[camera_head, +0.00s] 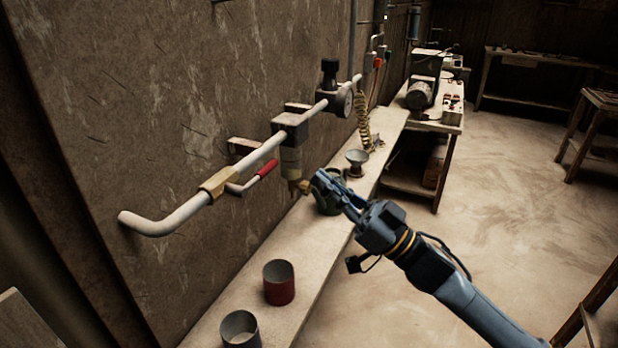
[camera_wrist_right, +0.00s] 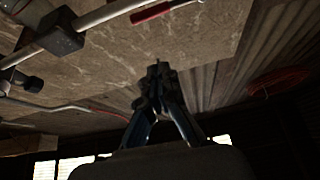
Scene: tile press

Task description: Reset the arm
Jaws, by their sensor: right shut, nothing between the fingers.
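My right gripper (camera_head: 322,178) is shut and empty in the head view. It reaches up and left over the long bench, its tips close to the brass nozzle (camera_head: 297,184) under the pipe. I cannot tell whether they touch. In the right wrist view the shut fingers (camera_wrist_right: 157,75) point up toward the stained wall panel, with nothing between them. My left gripper is not in view.
The white pipe (camera_head: 165,221) with a red-handled lever (camera_head: 266,169) and a gauge (camera_head: 343,102) runs along the wall. A red cup (camera_head: 279,290) and a grey cup (camera_head: 240,331) stand on the bench (camera_head: 312,265). The floor (camera_head: 490,215) at right is open.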

